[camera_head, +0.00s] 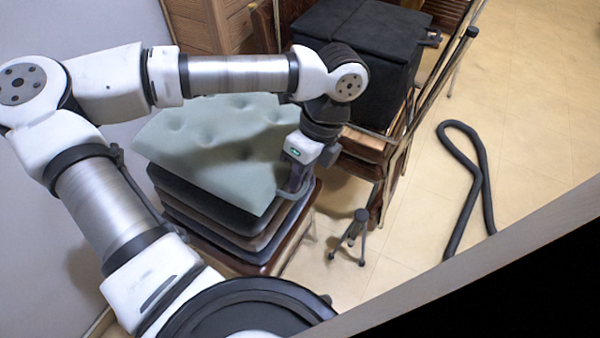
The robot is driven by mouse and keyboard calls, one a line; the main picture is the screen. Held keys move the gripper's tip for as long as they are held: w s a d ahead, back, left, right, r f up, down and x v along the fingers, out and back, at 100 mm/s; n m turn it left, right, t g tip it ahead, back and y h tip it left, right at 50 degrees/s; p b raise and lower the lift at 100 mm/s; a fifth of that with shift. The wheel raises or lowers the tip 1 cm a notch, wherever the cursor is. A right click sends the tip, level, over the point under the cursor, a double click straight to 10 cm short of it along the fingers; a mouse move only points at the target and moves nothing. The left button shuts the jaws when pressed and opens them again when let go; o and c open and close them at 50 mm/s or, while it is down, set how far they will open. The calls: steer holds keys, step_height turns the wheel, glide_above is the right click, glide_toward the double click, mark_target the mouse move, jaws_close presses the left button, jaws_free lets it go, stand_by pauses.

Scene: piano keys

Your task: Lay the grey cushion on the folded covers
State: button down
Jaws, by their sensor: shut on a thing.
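The grey cushion (215,143) is a pale grey-green tufted pad in the head view. It lies tilted over a stack of dark folded covers (245,228), with its near corner hanging toward the front. My gripper (291,192) is at the cushion's right edge, pointing down, and is shut on that edge. The fingertips are partly hidden by the gripper body and the cushion. The covers rest on a wooden chair or stand (290,245). My arm passes over the cushion's far edge and hides part of it.
A black box-like case (355,50) stands on wooden furniture behind the gripper. A small tripod (350,238) stands on the floor at the right of the stack. A dark hose loop (470,190) lies further right. A wooden cabinet (205,22) is at the back. Tiled floor between is clear.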

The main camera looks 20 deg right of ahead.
steer(key=shift+f, duration=0.25)
steer(key=shift+r, duration=0.1)
steer(key=c, duration=1.5)
jaws_free()
steer(key=shift+r+p, duration=0.55)
steer(key=shift+p, duration=0.05)
steer(key=v, duration=1.2)
